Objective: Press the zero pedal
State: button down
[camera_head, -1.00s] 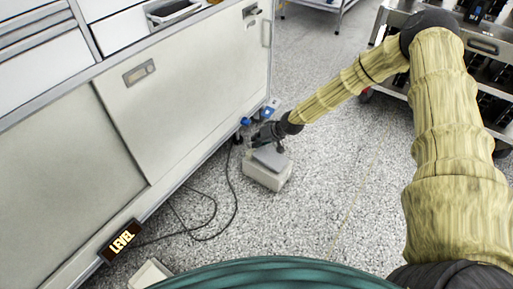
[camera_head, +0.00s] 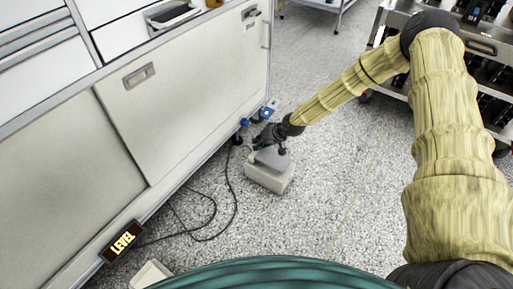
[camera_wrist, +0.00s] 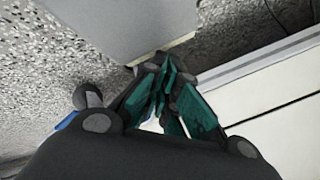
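A pale grey box-shaped pedal (camera_head: 268,178) stands on the floor beside the cabinet, with a darker grey plate (camera_head: 271,159) on top. I see no readable label on it. My gripper (camera_head: 265,142) is at the plate's far edge, pointing down and toward the cabinet. Whether it touches the plate cannot be told. In the wrist view the teal-padded fingers of my gripper (camera_wrist: 163,75) are drawn together with nothing seen between them. A grey surface, likely the pedal (camera_wrist: 120,22), shows just beyond the fingertips.
A cabinet (camera_head: 170,95) runs along the left. Another pale box (camera_head: 150,273) is partly hidden at the bottom. A cart (camera_head: 490,50) stands right. The floor (camera_head: 330,190) between is clear.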

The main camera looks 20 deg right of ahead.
jog(key=shift+w+a+r, duration=0.2)
jog(key=shift+r, duration=0.25)
jog(key=r+p, duration=0.2)
jog(key=r, duration=0.1)
jog(key=r+p, duration=0.1)
jog(key=r, duration=0.1)
jog(key=shift+w+a+r+p, duration=0.1)
jog(key=shift+w+a+p, duration=0.1)
jog(key=shift+w+p, duration=0.15)
dwell(0.7)
